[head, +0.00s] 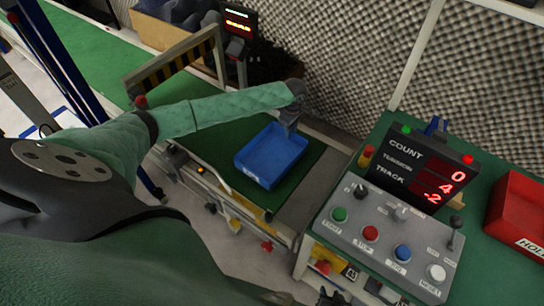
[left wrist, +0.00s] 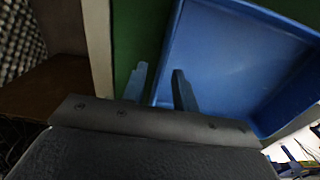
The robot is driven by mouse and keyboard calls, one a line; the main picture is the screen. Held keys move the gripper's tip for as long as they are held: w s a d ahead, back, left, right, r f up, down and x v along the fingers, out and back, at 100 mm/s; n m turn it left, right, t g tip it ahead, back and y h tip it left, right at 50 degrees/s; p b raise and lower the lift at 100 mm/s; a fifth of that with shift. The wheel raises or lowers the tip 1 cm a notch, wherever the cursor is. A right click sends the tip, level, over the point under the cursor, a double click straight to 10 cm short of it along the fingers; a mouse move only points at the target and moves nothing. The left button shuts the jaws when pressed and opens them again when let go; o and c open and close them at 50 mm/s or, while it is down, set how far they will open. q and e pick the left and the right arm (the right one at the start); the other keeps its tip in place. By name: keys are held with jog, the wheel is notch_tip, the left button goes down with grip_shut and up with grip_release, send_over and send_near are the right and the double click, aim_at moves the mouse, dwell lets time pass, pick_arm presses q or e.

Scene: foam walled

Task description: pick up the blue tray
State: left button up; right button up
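The blue tray (head: 268,157) is empty and lies on the green belt surface in the middle of the head view. In the left wrist view the tray (left wrist: 236,55) fills the upper right. My left gripper (head: 287,131) points down at the tray's far edge. In the left wrist view its fingers (left wrist: 160,88) are apart, one over the green surface and one over the tray's inside, with the tray's wall between them. I cannot tell whether either finger touches the wall. My right gripper is not in view.
A control panel (head: 385,236) with buttons and a lit count display (head: 425,172) stands to the right of the tray. A red bin (head: 518,212) is at the far right. A striped yellow-black barrier (head: 172,66) and a grey foam wall (head: 330,60) lie behind.

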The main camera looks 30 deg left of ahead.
pick_arm(q)
notch_tip(320, 180, down, 3)
jog(key=shift+r, duration=0.2)
grip_shut()
jog(key=shift+r, duration=0.1)
